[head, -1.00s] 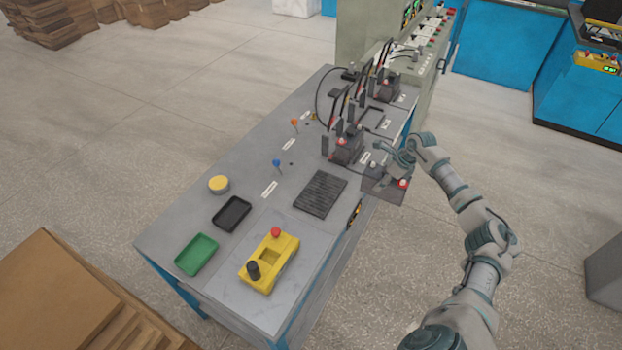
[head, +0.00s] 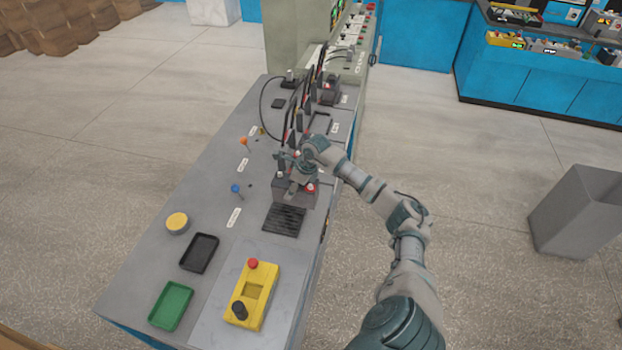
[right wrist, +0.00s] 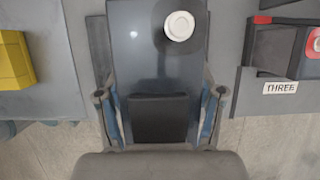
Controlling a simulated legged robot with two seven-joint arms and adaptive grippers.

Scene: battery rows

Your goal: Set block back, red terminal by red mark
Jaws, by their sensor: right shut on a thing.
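My right gripper (head: 298,172) is shut on a dark grey battery block (head: 292,194), seen in the head view near the row of stations. The block has a red terminal (head: 310,187) on its right and a white terminal (head: 281,175) on its left. In the right wrist view the fingers (right wrist: 160,103) stand on both sides of the block's black middle part (right wrist: 160,120). The white terminal also shows there (right wrist: 179,26); the red one is hidden. I cannot tell whether the block touches the table. No red mark is discernible. My left gripper is out of view.
A black ribbed mat (head: 284,220) lies just in front of the block. Another block (right wrist: 280,48) with a red terminal stands by the label THREE (right wrist: 281,87). A yellow control box (head: 251,294), green tray (head: 171,306) and black tray (head: 199,253) occupy the table's front.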

